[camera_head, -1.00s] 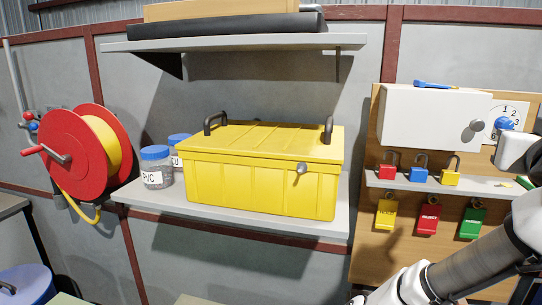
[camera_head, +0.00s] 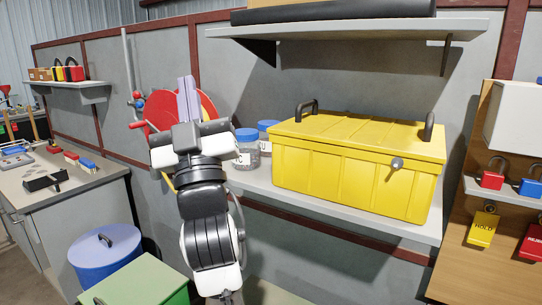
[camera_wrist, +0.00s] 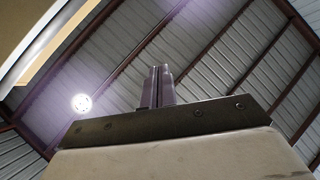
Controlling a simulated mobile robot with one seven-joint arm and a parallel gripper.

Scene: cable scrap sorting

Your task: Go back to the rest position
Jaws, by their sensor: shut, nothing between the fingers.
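My gripper (camera_head: 187,98) is in the head view left of centre, pointing up, in front of the red hose reel (camera_head: 163,108) and hiding much of it. Its two pale purple fingers are together with nothing between them. In the wrist view my gripper (camera_wrist: 158,84) also shows shut and empty, its fingers side by side against the roof. My arm rises from the bottom of the head view, raised and clear of the shelf to its right.
A yellow box (camera_head: 350,165) and blue-lidded jars (camera_head: 246,150) stand on the grey shelf (camera_head: 390,222). A workbench (camera_head: 75,195) is at left, with a blue bin (camera_head: 105,262) and a green bin (camera_head: 140,285) below. Padlocks (camera_head: 491,177) sit at the far right.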

